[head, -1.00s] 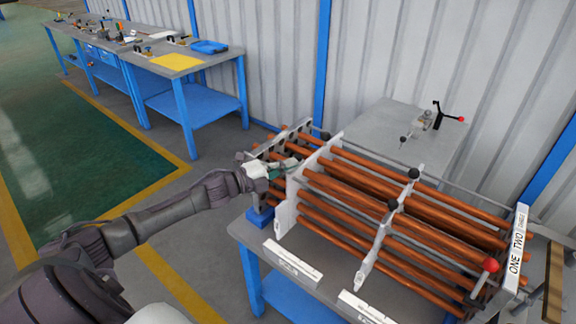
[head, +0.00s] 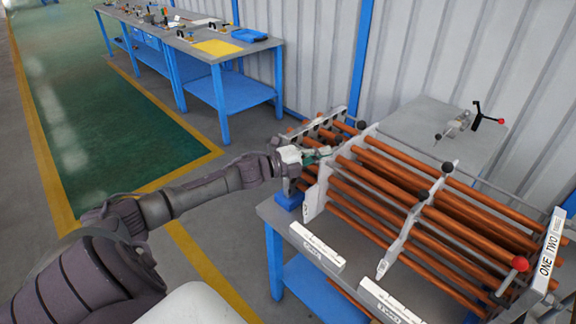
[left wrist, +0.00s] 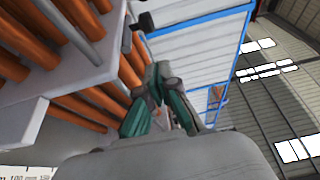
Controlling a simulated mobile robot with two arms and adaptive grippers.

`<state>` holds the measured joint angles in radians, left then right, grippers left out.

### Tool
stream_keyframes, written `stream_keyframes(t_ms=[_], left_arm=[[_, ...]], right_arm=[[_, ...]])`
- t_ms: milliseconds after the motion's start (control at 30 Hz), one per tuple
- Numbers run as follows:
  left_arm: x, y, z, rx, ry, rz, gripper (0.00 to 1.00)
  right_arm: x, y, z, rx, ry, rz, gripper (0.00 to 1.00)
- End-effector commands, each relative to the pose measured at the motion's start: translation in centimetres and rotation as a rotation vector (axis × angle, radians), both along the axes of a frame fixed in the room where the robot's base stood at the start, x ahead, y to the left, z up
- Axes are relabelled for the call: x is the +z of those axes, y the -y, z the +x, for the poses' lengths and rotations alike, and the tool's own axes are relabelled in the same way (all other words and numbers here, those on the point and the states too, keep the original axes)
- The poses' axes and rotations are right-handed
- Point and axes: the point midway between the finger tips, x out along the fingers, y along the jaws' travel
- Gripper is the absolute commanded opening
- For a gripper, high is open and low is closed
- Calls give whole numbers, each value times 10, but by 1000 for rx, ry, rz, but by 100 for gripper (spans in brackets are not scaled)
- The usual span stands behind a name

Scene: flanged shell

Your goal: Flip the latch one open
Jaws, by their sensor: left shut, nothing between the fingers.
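The flanged shell is a rack of long copper-coloured tubes (head: 390,181) held by grey and white plates on a bench. A plate at its right end is lettered ONE and TWO (head: 551,250). A lever with a red knob (head: 519,264) stands near that plate. Several black-knobbed pieces show along the plates, one at the middle plate (head: 447,167). I cannot tell which piece is latch one. My left gripper (head: 322,154) is shut and empty at the rack's left end, close to the tubes. Its green fingers (left wrist: 159,110) show beside tubes in the left wrist view. My right gripper is out of view.
A clamp (head: 463,121) with a red-tipped black handle stands on the grey surface behind the rack. White label blocks (head: 317,246) lie along the bench's front edge. Blue-legged workbenches (head: 214,58) stand at the back left. Floor is clear between.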

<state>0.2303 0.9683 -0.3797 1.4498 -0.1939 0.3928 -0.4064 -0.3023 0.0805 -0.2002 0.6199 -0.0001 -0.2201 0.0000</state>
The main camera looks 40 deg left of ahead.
Motion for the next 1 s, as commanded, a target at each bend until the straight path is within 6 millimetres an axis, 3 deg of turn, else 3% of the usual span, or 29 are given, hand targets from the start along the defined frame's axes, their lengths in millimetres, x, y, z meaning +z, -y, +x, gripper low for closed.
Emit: stream_keyframes(t_ms=[233,467,567,833,1000], left_arm=[[-5,-16,-29,1,-3,5,0],[-5,-30,-58,0,-5,4,0],[-3,-35,-68,-1,-4,3,0],[-1,-43,-83,-1,-2,3,0],[0,-44,-85,-1,0,3,0]], right_arm=[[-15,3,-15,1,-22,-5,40],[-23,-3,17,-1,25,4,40],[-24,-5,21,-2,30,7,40],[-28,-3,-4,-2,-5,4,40],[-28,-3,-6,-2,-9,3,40]])
